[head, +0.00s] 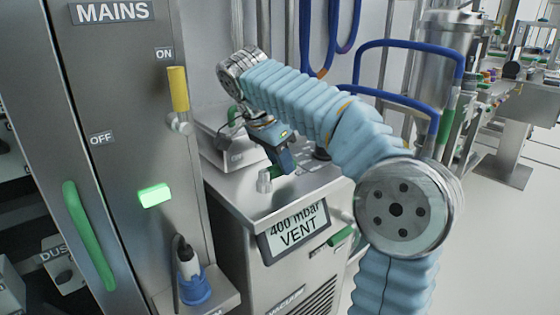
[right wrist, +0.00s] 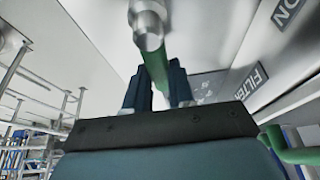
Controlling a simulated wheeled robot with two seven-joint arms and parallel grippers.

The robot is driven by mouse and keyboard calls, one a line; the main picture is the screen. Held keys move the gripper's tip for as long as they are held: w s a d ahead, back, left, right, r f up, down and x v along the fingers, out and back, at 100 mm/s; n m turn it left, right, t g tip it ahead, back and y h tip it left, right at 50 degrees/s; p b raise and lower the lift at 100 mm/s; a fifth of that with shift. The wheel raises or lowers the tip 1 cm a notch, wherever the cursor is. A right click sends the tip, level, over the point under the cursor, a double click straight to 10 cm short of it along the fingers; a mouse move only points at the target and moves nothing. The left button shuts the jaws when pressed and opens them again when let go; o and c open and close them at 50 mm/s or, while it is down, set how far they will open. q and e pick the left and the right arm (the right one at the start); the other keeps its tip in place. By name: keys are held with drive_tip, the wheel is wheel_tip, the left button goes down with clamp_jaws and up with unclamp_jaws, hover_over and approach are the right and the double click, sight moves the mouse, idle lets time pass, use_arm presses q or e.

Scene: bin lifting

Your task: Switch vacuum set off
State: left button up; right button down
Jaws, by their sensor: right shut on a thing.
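The vacuum set is a grey metal cabinet (head: 238,232) whose tilted display (head: 295,232) reads "400 mbar VENT". My right gripper (head: 284,165) is low over the cabinet's top, beside a short metal fitting (head: 264,181). In the right wrist view, my right gripper's dark fingers (right wrist: 158,88) are shut on a green handle (right wrist: 156,66). The handle runs up to a round metal fitting (right wrist: 148,27). My left gripper is not in view.
A mains cabinet (head: 120,120) stands at the left, with a yellow-handled lever (head: 178,90) by "ON" and a lit green button (head: 154,196). A blue holder (head: 196,289) sits below. Blue hoses (head: 410,47) hang behind my right arm.

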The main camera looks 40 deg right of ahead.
sight(271, 167)
drive_tip(key=shift+s+a+f, duration=0.1)
drive_tip(key=shift+f, duration=0.15)
drive_tip(key=c, duration=1)
unclamp_jaws()
drive_tip(key=shift+o, duration=0.2)
drive_tip(key=shift+r, duration=0.1)
drive_tip(key=shift+r, duration=0.1)
drive_tip(key=v, duration=0.6)
drive_tip(key=shift+r, duration=0.15)
drive_tip(key=shift+a+r, duration=0.2)
drive_tip(key=shift+r, duration=0.25)
